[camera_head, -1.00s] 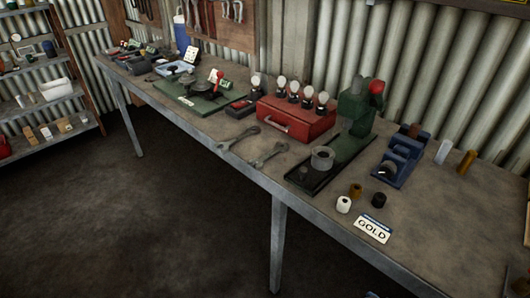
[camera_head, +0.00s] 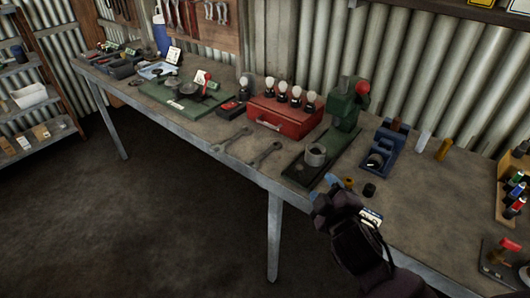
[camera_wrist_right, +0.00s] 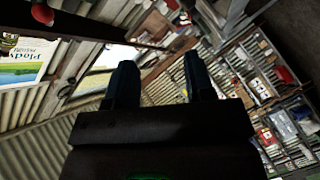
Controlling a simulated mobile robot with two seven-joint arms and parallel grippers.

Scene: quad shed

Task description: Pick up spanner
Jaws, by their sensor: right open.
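Two grey spanners lie on the workbench near its front edge, in front of the red toolbox. The left spanner (camera_head: 232,140) and the right spanner (camera_head: 264,154) lie apart, side by side. My right gripper (camera_head: 326,188) comes in from the lower right of the head view, to the right of both spanners and apart from them. In the right wrist view its two fingers (camera_wrist_right: 161,80) are spread with nothing between them. That view shows walls and shelves, no spanner. My left gripper is not in view.
The red toolbox (camera_head: 285,119) with bulbs on top stands behind the spanners. A green press (camera_head: 345,105) on a dark base stands right of them. A blue tape dispenser (camera_head: 389,143) and a rack of bottles (camera_head: 514,190) are farther right. The bench (camera_head: 440,215) has bare room at right.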

